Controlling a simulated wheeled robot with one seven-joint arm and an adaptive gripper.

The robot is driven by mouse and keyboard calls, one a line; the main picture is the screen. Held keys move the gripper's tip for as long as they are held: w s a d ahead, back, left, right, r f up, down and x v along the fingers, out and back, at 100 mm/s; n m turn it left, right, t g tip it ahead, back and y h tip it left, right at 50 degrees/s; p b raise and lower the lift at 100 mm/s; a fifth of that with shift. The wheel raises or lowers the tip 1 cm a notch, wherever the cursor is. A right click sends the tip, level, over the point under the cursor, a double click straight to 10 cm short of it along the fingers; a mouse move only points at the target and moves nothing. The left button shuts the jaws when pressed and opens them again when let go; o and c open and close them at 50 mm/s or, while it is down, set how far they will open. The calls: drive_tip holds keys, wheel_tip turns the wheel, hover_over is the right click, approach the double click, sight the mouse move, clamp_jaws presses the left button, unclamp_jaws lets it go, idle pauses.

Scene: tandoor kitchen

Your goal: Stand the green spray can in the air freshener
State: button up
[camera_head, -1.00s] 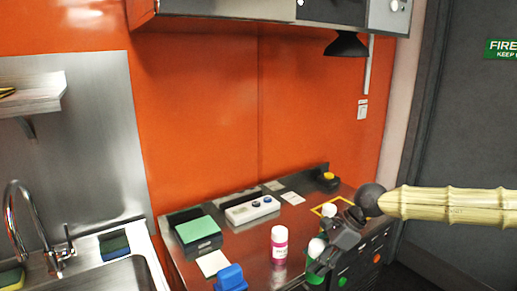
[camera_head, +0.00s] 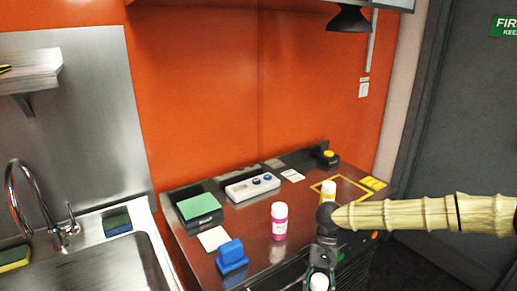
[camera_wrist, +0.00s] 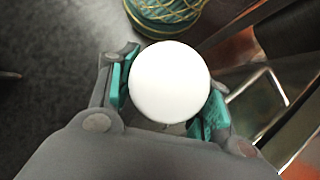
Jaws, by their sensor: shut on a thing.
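My gripper (camera_head: 321,268) is at the bottom of the head view, in front of the counter's front edge. It is shut on the green spray can, of which only the white round cap (camera_head: 319,283) shows there. In the wrist view the cap (camera_wrist: 168,82) sits between the two teal finger pads, seen from above, and hides the can's body. I cannot tell which thing on the counter is the air freshener. A white device with dark blue knobs (camera_head: 252,188) lies near the back, and a black block with a yellow top (camera_head: 328,159) stands at the back right.
A pink bottle (camera_head: 279,222), a blue object (camera_head: 231,257) and a green-topped black box (camera_head: 199,208) stand on the counter. The sink (camera_head: 110,270) is left. A green round object (camera_wrist: 165,12) shows in the wrist view.

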drive_tip(key=f+n, duration=0.1)
drive_tip(key=s+f+n+h, duration=0.1)
drive_tip(key=f+n+h, duration=0.1)
drive_tip(key=f, duration=0.1)
drive_tip(key=shift+s+d, duration=0.15)
drive_tip(key=shift+s, duration=0.1)
drive_tip(key=shift+n, duration=0.3)
idle(0.3)
